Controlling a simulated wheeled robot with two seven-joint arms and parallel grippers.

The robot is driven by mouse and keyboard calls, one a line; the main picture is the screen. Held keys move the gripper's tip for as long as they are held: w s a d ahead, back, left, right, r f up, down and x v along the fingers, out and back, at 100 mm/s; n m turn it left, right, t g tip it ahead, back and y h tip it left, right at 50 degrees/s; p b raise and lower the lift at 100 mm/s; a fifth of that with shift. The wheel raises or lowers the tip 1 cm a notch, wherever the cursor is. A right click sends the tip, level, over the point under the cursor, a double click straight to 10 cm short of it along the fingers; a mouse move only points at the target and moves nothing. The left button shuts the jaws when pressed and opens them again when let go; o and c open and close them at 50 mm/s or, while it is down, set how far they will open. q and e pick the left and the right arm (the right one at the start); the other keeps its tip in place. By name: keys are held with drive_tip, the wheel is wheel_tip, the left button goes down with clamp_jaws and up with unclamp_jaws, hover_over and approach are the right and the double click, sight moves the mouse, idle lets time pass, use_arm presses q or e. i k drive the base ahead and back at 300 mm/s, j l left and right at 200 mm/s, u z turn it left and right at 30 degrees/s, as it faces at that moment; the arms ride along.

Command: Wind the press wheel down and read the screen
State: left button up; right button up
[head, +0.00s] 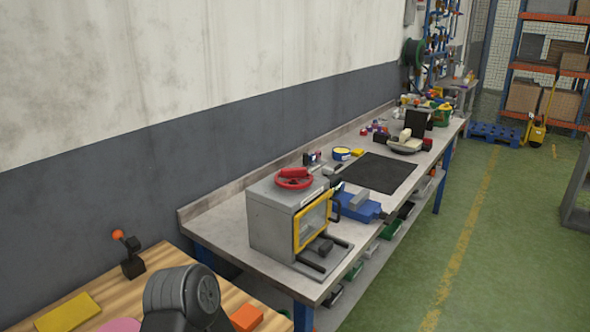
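A red handwheel (294,179) lies flat on top of a grey box-shaped press (272,225) at the near end of the long workbench. The press has a yellow-framed front window (313,218) facing right, and dark bars stick out in front below it. A dark upright panel (418,122) stands farther along the bench; I cannot tell whether it is the screen, and no reading shows. Neither of my grippers is in view. A dark rounded arm link, which looks like mine, shows at the bottom left, well short of the press.
A blue vise (357,205) sits just beyond the press, and a black mat (378,172) lies behind it. A wooden table (155,262) in front holds a lever with an orange knob (126,254) and coloured blocks. Green floor (400,275) is clear at right.

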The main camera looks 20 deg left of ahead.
sight(293, 175)
drive_tip(key=i+l+u, duration=0.3)
drive_tip(key=l, duration=0.35)
drive_tip(key=i+l+u, duration=0.15)
drive_tip(key=l, duration=0.2)
drive_tip(key=i+l+u, duration=0.15)
drive_tip(key=l, duration=0.2)
drive_tip(key=i+l+u, duration=0.15)
drive_tip(key=l, duration=0.25)
drive_tip(key=i+l+u, duration=0.1)
drive_tip(key=l, duration=0.3)
